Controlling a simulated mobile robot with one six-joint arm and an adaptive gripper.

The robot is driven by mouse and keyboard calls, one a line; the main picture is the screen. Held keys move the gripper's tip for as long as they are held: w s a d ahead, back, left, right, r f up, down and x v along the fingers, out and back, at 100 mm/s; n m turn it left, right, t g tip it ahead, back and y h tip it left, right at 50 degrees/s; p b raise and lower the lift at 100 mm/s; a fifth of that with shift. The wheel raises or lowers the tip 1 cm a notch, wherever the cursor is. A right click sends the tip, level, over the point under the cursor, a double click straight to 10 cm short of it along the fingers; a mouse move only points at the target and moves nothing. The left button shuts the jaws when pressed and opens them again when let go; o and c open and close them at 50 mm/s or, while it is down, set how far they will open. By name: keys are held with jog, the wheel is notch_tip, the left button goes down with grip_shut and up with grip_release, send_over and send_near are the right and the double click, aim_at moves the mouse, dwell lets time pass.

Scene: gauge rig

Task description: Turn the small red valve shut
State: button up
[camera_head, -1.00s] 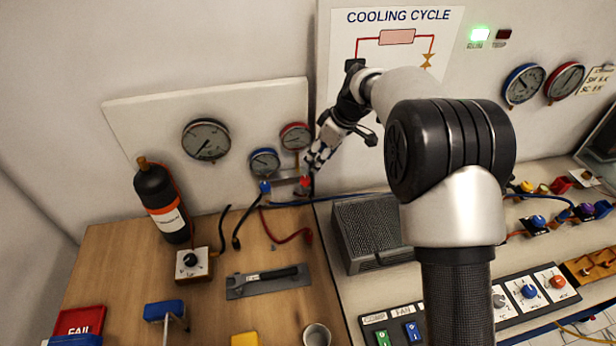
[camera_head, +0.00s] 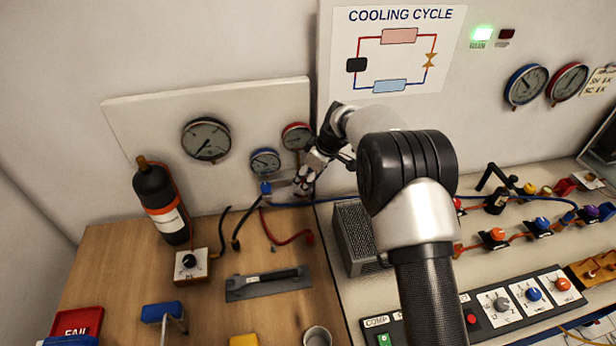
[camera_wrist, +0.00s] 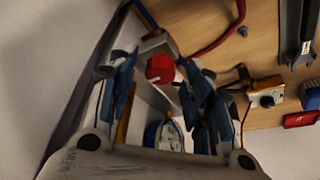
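The small red valve (camera_wrist: 160,68) shows in the wrist view as a red round knob with a pale centre on a grey manifold block. My gripper (camera_wrist: 158,78) is open, with one finger on each side of the knob. Some gap shows between the knob and the fingers; whether either touches it I cannot tell. In the head view my gripper (camera_head: 302,186) is at the right end of the manifold, under the small red-rimmed gauge (camera_head: 296,136), and hides the red valve. The blue valve (camera_head: 265,188) sits at the manifold's left end.
A blue-rimmed gauge (camera_head: 265,162) is just left of my gripper. Red, blue and black hoses run below the manifold. A grey mesh box (camera_head: 352,238) stands under my arm. A wrench tray (camera_head: 268,282) and a black bottle (camera_head: 160,203) are on the wooden bench.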

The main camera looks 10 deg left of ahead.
jog(key=c, duration=1)
jog(key=m, duration=0.2)
jog(key=m+t, duration=0.1)
jog(key=m, duration=0.1)
jog(key=shift+s+a+r+m+t+h+p, duration=0.1)
jog(key=shift+s+m+t+h+p, duration=0.05)
jog(key=shift+m+t+h+p, duration=0.2)
jog(key=m, duration=0.2)
jog(key=m+t+h+p, duration=0.1)
jog(key=m, duration=0.1)
jog(key=shift+a+h, duration=0.1)
jog(key=shift+h, duration=0.15)
jog(key=m+b, duration=0.1)
jog(key=m+h+b, duration=0.1)
jog(key=m, duration=0.3)
jog(key=shift+a+f+t+h+b, duration=0.15)
jog(key=shift+f+t+h+b, duration=0.1)
jog(key=shift+h+b, duration=0.15)
jog(key=shift+r+m+h+b, duration=0.15)
jog(key=shift+m+h+b, duration=0.75)
jog(key=shift+m, duration=1.25)
